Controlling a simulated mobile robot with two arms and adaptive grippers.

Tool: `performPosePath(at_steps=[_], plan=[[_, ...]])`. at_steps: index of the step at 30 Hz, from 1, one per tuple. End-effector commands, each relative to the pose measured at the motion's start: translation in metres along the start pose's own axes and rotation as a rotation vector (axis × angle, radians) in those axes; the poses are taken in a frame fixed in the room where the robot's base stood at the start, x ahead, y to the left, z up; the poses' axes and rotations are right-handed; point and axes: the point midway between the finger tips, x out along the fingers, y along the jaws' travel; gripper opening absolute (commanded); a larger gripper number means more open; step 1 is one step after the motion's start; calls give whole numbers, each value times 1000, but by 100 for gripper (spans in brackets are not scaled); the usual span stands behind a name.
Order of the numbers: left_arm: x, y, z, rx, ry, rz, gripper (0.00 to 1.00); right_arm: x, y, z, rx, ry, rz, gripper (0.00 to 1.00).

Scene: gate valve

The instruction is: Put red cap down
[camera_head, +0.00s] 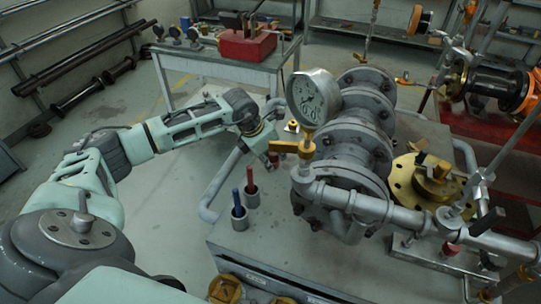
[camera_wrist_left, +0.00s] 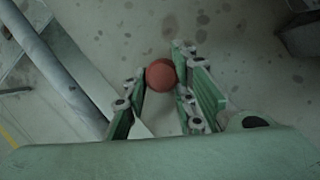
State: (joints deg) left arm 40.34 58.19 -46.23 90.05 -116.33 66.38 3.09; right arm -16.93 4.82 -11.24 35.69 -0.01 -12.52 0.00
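The red cap (camera_wrist_left: 160,74) is round and sits between the two fingers of my left gripper (camera_wrist_left: 161,80) in the left wrist view, with a finger against each side. The floor shows beyond it. In the head view my left gripper (camera_head: 272,158) hangs left of the pressure gauge (camera_head: 315,98) and the grey flanged gate valve (camera_head: 345,160). The cap is small and hard to make out there. My right gripper is not in view.
Two grey cups, one with a blue-topped piece (camera_head: 237,197) and one with a red-topped piece (camera_head: 250,180), stand on the grey workbench (camera_head: 275,245). A brass flange (camera_head: 430,180) lies right of the valve. A table with a red box (camera_head: 247,45) stands behind.

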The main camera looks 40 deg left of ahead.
Motion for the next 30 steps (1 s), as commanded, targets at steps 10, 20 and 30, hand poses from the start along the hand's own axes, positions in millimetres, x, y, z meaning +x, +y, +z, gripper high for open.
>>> performPosePath(at_steps=[10,20,30], plan=[[0,0,-1,0,2,0,43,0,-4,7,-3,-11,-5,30],[-14,1,1,0,0,1,43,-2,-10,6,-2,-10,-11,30],[-86,1,1,0,-2,3,43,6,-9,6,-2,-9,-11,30]])
